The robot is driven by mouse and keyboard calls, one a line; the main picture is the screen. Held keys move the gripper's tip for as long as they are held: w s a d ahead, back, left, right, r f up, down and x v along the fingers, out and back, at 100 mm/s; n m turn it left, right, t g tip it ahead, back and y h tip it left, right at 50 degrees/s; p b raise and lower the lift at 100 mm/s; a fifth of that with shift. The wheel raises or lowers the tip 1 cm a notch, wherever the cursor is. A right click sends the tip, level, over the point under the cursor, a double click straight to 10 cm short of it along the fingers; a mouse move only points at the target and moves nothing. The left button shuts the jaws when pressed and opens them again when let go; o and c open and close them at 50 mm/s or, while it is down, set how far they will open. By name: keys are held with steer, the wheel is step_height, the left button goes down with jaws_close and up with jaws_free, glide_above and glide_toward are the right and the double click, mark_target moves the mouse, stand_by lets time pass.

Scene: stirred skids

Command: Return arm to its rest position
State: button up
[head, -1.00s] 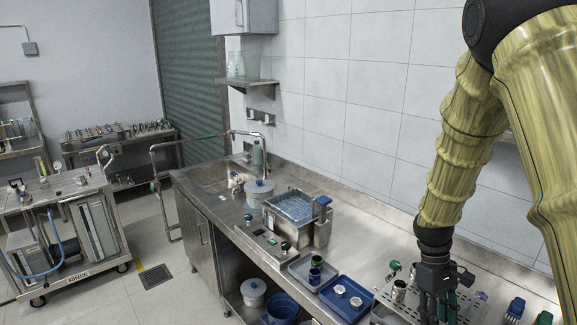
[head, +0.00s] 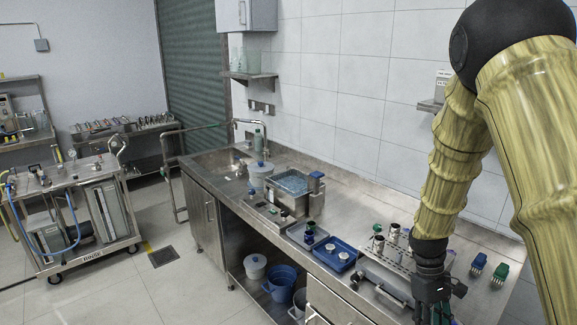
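My gripper (head: 436,312) points down at the bottom edge of the head view, at the front of the steel counter (head: 345,208). Its fingers are mostly cut off by the frame, so I cannot see whether they are apart or hold anything. Green shows beside the fingers, and I cannot tell what it belongs to. My arm, in a yellow ribbed cover, comes down from the upper right. It hides part of the counter and wall behind it.
A perforated rack with metal fittings (head: 394,231) stands left of my wrist. A blue tray (head: 322,257), a water bath (head: 290,183) and a sink (head: 215,163) lie further left. Blue and green brushes (head: 499,271) lie right. A cart (head: 100,240) stands across open floor.

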steer(key=s+a+f+t+b, duration=0.1)
steer(key=s+a+f, duration=0.1)
steer(key=s+f, duration=0.45)
steer(key=s+a+f+m+b, duration=0.15)
steer(key=s+f, duration=0.25)
steer(key=f, duration=0.6)
steer(key=s+a+f+t+b, duration=0.1)
steer(key=s+a+f, duration=0.3)
steer(key=f, duration=0.5)
steer(key=s+a+f+b, duration=0.1)
steer(key=s+f, duration=0.2)
steer(key=s, duration=0.4)
steer(key=s+a+f+m+t+y+b, duration=0.1)
steer(key=s+a+f, duration=0.1)
steer(key=s, duration=0.4)
steer(key=s+a+f+m+t+b, duration=0.1)
steer(key=s+a+f, duration=0.1)
steer(key=s+f, duration=0.2)
steer(key=s, duration=0.3)
steer(key=shift+s+f, duration=0.25)
steer(key=shift+s, duration=0.05)
steer(key=shift+m, duration=0.25)
